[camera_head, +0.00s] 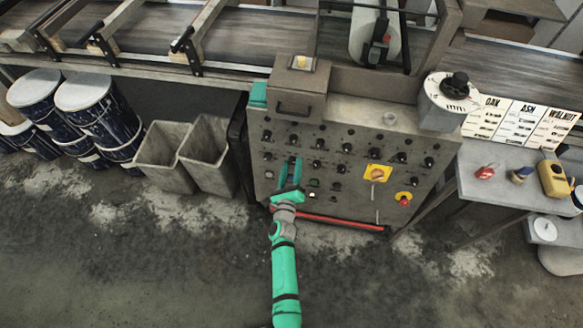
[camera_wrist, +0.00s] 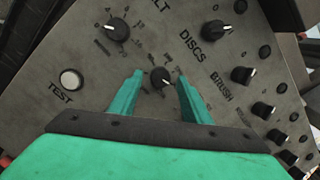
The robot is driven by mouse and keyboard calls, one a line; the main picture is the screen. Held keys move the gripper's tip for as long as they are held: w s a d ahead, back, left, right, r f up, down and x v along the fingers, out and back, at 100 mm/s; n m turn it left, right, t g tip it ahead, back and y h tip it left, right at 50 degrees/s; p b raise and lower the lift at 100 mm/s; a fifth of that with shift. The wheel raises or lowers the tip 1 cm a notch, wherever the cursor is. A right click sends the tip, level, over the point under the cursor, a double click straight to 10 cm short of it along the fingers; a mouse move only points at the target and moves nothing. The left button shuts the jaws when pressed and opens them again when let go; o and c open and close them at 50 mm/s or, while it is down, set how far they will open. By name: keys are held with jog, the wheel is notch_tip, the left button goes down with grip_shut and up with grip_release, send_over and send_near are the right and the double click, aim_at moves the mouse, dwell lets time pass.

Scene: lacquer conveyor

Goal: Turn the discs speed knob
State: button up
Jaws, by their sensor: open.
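In the wrist view a small black knob (camera_wrist: 160,77) with a pale pointer line sits between my gripper's fingers, with scale marks around it. The DISCS label (camera_wrist: 191,45) is just up and right of it. My gripper (camera_wrist: 160,97) is open, with one teal finger on each side of the knob and a visible gap to each. I cannot tell how deep the fingertips reach around it. In the head view my gripper (camera_head: 290,168) is at the lower left of the grey control panel (camera_head: 345,177); the knob cannot be made out there.
Other black knobs (camera_wrist: 116,29) (camera_wrist: 213,30) and a white TEST button (camera_wrist: 70,79) are close by on the panel. A red bar (camera_head: 328,220) runs along the panel's foot. Grey bins (camera_head: 206,155) stand left, a side table (camera_head: 495,165) right. The floor in front is clear.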

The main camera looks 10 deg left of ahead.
jog(key=c, duration=1)
jog(key=shift+c, duration=0.2)
